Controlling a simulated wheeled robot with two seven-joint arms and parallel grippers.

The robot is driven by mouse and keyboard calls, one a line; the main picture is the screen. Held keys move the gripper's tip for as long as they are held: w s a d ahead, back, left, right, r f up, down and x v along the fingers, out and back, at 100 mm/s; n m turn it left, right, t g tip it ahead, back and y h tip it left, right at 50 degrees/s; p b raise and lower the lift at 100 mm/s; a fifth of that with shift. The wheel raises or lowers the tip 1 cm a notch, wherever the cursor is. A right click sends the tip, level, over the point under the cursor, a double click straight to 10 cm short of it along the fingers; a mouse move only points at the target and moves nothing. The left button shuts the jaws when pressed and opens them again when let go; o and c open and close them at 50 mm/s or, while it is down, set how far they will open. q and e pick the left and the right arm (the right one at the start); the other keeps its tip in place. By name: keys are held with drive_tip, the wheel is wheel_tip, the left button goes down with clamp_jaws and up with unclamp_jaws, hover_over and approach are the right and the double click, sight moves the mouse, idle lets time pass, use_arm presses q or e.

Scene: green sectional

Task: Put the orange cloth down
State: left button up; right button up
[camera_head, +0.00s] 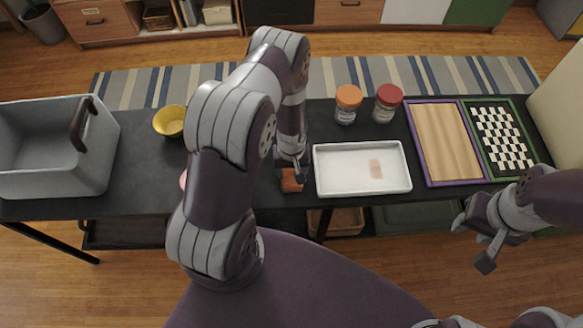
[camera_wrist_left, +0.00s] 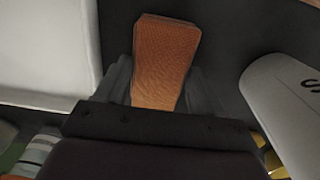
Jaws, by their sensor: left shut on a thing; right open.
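The orange cloth (camera_wrist_left: 163,58) is a small, flat, textured piece between the fingers of my left gripper (camera_wrist_left: 158,90) in the left wrist view. In the head view the cloth (camera_head: 291,182) shows just left of the white tray, at the front part of the dark table (camera_head: 250,200). My left gripper (camera_head: 290,172) is shut on it. I cannot tell whether the cloth touches the table. My right gripper (camera_head: 472,238) is open and empty, in front of the table at the right.
A white tray (camera_head: 330,188) with a pale pinkish patch inside stands right of the cloth. Behind it are two jars, orange-lidded (camera_head: 347,98) and red-lidded (camera_head: 388,97). A yellow bowl (camera_head: 169,120) and a grey bin (camera_head: 95,165) stand left. A wooden board (camera_head: 440,145) and checkered board (camera_head: 500,135) lie right.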

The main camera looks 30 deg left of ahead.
use_arm(q)
drive_tip(key=shift+f, duration=0.1)
drive_tip(key=o, duration=0.9)
drive_tip(key=shift+d, duration=0.1)
drive_tip(key=shift+o, duration=0.2)
drive_tip(key=shift+r, duration=0.3)
wheel_tip(320, 180, up, 15)
drive_tip(key=m+b, duration=0.1)
drive_tip(key=s+d+r+m, duration=0.2)
drive_tip(key=s+r, duration=0.2)
drive_tip(key=r, duration=0.2)
drive_tip(key=s+d+r+m+t, duration=0.1)
drive_tip(key=s+d+r+m, duration=0.2)
drive_tip(key=r, duration=0.3)
drive_tip(key=shift+s+m, duration=0.3)
drive_tip(key=shift+s, duration=0.55)
